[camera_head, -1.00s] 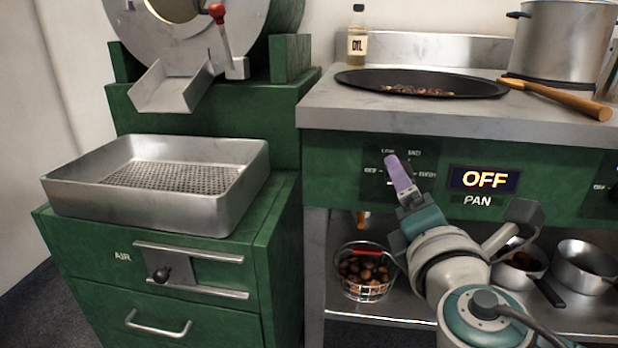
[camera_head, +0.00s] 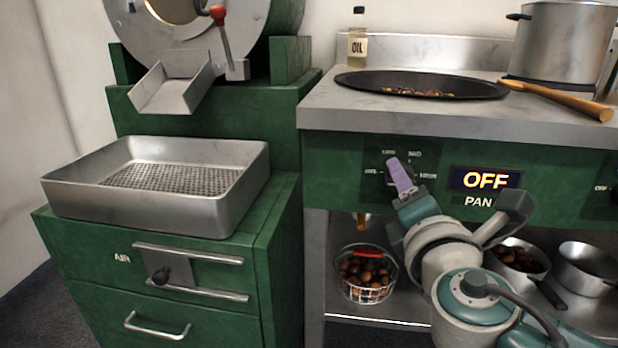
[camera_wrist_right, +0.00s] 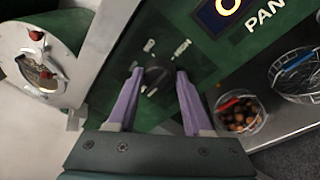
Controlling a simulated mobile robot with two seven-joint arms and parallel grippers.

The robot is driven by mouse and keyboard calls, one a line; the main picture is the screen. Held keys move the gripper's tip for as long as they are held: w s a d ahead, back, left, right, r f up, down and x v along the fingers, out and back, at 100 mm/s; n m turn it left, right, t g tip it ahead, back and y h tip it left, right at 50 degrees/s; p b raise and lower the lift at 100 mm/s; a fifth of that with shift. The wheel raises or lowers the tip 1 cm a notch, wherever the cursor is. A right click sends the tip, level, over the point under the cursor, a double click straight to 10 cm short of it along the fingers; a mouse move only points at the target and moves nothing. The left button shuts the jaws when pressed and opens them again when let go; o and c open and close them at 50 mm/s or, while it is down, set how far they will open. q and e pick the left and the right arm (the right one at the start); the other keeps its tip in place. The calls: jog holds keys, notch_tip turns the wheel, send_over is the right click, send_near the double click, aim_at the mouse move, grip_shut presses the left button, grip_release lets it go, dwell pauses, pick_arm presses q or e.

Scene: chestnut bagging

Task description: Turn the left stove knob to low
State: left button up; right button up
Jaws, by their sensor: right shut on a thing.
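The left stove knob (camera_wrist_right: 156,80) is dark and round on the green stove front. In the right wrist view it sits between the two purple fingers of my right gripper (camera_wrist_right: 157,85), which is shut on it. In the head view my right gripper (camera_head: 400,174) reaches up to the knob panel and hides the knob. Labels on the dark dial plate (camera_head: 377,166) show around it, too small to read surely. The display (camera_head: 485,179) beside it reads OFF, with PAN below. My left gripper is not in view.
A wide black pan (camera_head: 420,84) with chestnuts and a wooden spatula (camera_head: 560,101) lie on the stove top. A pot (camera_head: 565,42) stands at the back right. A wire basket of chestnuts (camera_head: 365,273) is on the shelf below. A metal tray (camera_head: 150,211) stands left.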

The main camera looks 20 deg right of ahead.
grip_shut()
jog(key=m+b, duration=0.6)
jog(key=m+h+b, duration=0.1)
jog(key=m+b, duration=0.5)
jog(key=b, duration=0.1)
jog(key=shift+a+f+m+t+h, duration=0.1)
jog(key=shift+f+m+t+h, duration=0.1)
jog(key=shift+m+t+h, duration=0.1)
dwell(0.4)
